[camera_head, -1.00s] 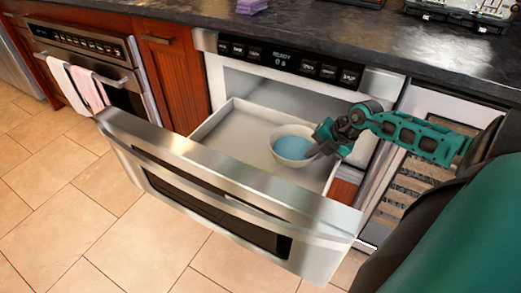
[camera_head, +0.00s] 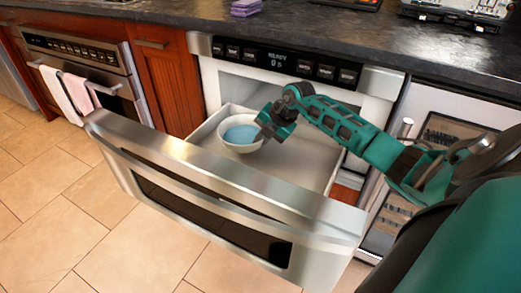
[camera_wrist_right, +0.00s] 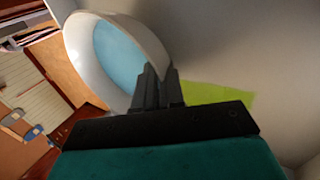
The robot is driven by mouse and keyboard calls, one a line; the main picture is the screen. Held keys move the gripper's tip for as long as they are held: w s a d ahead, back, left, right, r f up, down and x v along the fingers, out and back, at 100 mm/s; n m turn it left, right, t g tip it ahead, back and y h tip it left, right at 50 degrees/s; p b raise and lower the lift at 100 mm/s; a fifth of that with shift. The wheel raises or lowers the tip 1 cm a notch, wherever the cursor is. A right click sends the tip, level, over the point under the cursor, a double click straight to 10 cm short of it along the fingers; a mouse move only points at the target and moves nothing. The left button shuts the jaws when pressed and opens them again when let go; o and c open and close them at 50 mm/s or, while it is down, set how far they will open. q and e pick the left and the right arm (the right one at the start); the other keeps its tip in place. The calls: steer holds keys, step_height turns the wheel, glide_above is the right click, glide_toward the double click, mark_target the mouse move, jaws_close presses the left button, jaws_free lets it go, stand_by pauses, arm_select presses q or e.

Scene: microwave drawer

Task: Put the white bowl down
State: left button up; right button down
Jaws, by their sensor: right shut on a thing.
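The white bowl (camera_head: 241,134), blue inside, is in the open microwave drawer (camera_head: 305,170), toward the left part of its inside. I cannot tell whether its base touches the drawer floor. My right gripper (camera_head: 266,125) is shut on the bowl's right rim. In the right wrist view, the fingers (camera_wrist_right: 156,90) pinch the rim of the bowl (camera_wrist_right: 88,68), which looks tilted in that picture because the camera is rolled. My left gripper is not in view.
The drawer's steel front (camera_head: 215,185) stands pulled out over the tiled floor. The drawer floor right of the bowl is clear. The dark counter (camera_head: 300,35) runs above, with a purple stack (camera_head: 245,7) on it. An oven with towels (camera_head: 77,95) is at left.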

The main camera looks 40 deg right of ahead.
mark_target(252, 157)
steer(key=shift+w+a+r, duration=0.1)
steer(key=shift+w, duration=0.2)
step_height(252, 157, down, 3)
steer(key=shift+r+b, duration=0.1)
steer(key=shift+b, duration=0.7)
steer(key=shift+f, duration=0.4)
steer(key=c, duration=1.7)
jaws_free()
steer(key=shift+s, duration=0.1)
steer(key=o, duration=0.5)
steer(key=shift+c, duration=0.2)
arm_select(q)
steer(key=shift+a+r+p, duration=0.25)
steer(key=shift+p, duration=1.2)
arm_select(e)
steer(key=v, duration=0.7)
steer(key=shift+r, duration=0.25)
